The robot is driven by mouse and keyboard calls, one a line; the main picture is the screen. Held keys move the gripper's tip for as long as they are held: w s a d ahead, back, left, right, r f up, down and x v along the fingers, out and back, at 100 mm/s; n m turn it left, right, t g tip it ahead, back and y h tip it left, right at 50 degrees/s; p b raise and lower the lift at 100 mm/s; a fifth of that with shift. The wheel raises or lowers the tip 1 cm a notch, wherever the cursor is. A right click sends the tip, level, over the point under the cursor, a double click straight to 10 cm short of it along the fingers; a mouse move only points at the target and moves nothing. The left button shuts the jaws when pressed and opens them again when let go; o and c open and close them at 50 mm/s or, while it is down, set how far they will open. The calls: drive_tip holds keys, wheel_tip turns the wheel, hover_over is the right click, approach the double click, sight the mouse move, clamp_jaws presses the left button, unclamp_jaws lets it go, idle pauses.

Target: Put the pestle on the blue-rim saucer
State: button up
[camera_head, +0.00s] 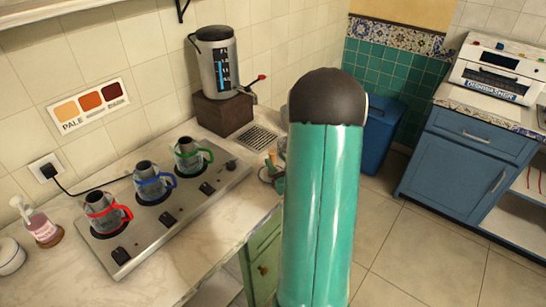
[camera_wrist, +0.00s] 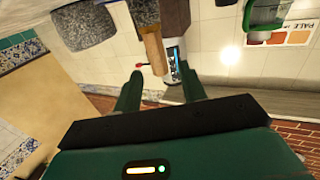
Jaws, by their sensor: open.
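In the wrist view, which is upside down, the pestle (camera_wrist: 151,46) appears as a speckled grey head with a pale wooden handle. It shows at the top centre, its handle end pointing toward the gap between my fingers. My gripper (camera_wrist: 160,84) is open, its two green fingers apart with nothing between them. The pestle is beyond the fingertips and not touched. In the head view my arm hides the gripper and most of the small items at the counter's right end.
A grey stone lump (camera_wrist: 87,26), perhaps a mortar, is beside the pestle. The samovar (camera_head: 217,62) stands on a brown block at the back. A steel hob (camera_head: 165,203) carries red-, blue- and green-handled pots. A soap bottle (camera_head: 40,224) is at the left.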

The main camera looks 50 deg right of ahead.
drive_tip(key=v, duration=0.8)
drive_tip(key=w+a+r+n+g, duration=0.1)
drive_tip(key=w+a+r+g, duration=0.35)
drive_tip(key=w, duration=0.35)
drive_tip(key=w+a+r+g, duration=0.2)
drive_tip(key=a+r, duration=0.4)
drive_tip(key=a, duration=0.2)
drive_tip(key=s+a+r+n+g+y, duration=0.1)
drive_tip(key=s+a+r+g+y, duration=0.1)
drive_tip(key=s+a, duration=0.5)
drive_tip(key=s+a+r+n+g+y, duration=0.1)
drive_tip(key=s+a+r+g+y, duration=0.2)
drive_tip(key=s+a, duration=0.4)
drive_tip(key=a, duration=0.7)
drive_tip(key=shift+a+r+n+y, duration=0.15)
drive_tip(key=shift+r+n+y, duration=0.15)
drive_tip(key=shift+r, duration=0.1)
drive_tip(key=shift+s, duration=0.15)
drive_tip(key=shift+c, duration=0.5)
